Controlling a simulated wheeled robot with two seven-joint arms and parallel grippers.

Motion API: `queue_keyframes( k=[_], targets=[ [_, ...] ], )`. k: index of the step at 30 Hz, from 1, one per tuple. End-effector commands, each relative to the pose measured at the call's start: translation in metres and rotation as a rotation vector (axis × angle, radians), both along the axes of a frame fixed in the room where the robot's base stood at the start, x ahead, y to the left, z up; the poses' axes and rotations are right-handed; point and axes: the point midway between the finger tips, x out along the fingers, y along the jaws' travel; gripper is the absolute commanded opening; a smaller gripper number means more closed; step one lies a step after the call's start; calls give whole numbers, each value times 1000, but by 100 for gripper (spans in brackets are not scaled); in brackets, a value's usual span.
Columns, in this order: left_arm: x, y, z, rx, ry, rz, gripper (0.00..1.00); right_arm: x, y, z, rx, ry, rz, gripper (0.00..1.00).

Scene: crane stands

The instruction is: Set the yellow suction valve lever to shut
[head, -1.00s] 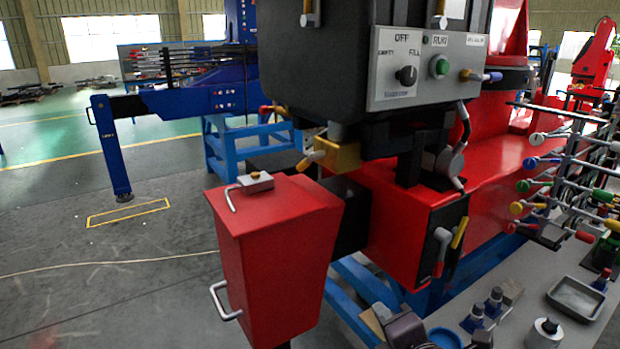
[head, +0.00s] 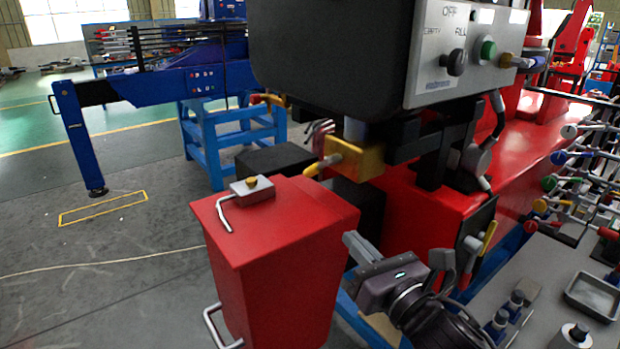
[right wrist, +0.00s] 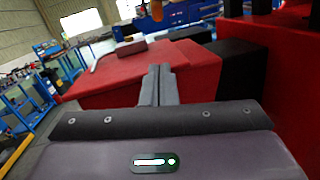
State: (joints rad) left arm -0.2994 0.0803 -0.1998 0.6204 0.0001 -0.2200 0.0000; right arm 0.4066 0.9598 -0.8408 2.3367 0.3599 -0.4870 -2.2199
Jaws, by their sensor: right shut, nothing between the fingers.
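The suction valve is a brass-yellow block (head: 357,158) under the black tank. Its yellow lever (head: 322,165) sticks out to the left, sloping slightly down. My right gripper (head: 354,246) is shut and empty, beside the right wall of the red box and below and to the right of the lever, clearly apart from it. In the right wrist view its closed fingers (right wrist: 158,85) point at the red box; a small orange-yellow part at the top edge is too blurred to name. My left gripper is not in view.
The red box (head: 275,225) with a grey latch on its lid stands close left of my right gripper. The black tank (head: 330,50) overhangs the valve. A second yellow lever (head: 488,237) sits on the red beam's end. A bench with a grey tray (head: 594,294) is at right.

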Motion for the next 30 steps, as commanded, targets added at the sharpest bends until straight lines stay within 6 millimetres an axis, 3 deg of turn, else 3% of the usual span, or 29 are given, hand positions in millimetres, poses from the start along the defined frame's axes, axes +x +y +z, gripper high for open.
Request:
queue_keyframes(
  k=[5,17,18,24,30],
  targets=[
    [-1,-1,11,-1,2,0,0,16,8,6,1,-2,0,0],
    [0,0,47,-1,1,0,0,89,48,15,2,0,0,0],
    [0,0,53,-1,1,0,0,93,49,22,0,-1,0,0],
    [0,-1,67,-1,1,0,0,107,54,38,0,0,1,0],
    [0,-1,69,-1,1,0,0,111,55,40,0,1,1,0]
  ],
)
